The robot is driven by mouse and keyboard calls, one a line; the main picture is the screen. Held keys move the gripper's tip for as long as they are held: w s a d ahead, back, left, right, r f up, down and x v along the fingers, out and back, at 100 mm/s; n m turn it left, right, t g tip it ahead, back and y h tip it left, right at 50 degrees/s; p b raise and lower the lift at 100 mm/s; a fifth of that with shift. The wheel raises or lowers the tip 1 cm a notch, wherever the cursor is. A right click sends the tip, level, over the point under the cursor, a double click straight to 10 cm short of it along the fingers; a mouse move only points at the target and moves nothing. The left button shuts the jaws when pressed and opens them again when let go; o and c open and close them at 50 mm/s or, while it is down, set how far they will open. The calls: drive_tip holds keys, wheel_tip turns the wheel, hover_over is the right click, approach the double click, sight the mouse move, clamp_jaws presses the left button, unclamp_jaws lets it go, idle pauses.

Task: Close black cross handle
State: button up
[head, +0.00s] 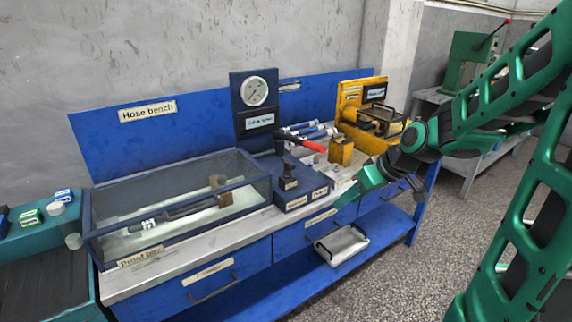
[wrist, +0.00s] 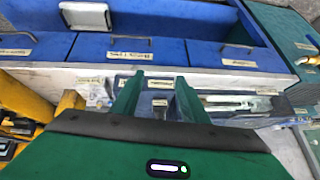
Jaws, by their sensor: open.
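I cannot clearly make out a black cross handle in either view. A dark hand pump (head: 287,178) with a red-gripped lever (head: 306,143) stands on a blue labelled block (head: 296,198) at the middle of the hose bench. My gripper (head: 347,192) is at the front edge of the bench, right of that block and apart from the pump. In the wrist view, the two green fingers of my gripper (wrist: 158,96) are spread with a gap between them. The gap shows a small label and dark parts, too small to tell. Nothing is visibly held.
A glass-sided box (head: 180,205) fills the left of the bench. A pressure gauge (head: 254,91) stands behind the block. A yellow unit (head: 349,103) is at the back right. Drawers with handles (head: 213,288) line the front.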

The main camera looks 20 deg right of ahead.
drive_tip(key=w+a+r+n+t+y, duration=0.1)
drive_tip(key=w+a+n+t+y, duration=0.15)
drive_tip(key=w, duration=0.55)
drive_tip(key=n+t+y, duration=0.1)
drive_tip(key=t+y, duration=0.1)
drive_tip(key=t, duration=0.1)
approach(290, 162)
drive_tip(key=x, duration=1.1)
drive_tip(key=shift+w+f, duration=0.1)
drive_tip(key=shift+w, duration=0.2)
drive_tip(key=c, duration=1)
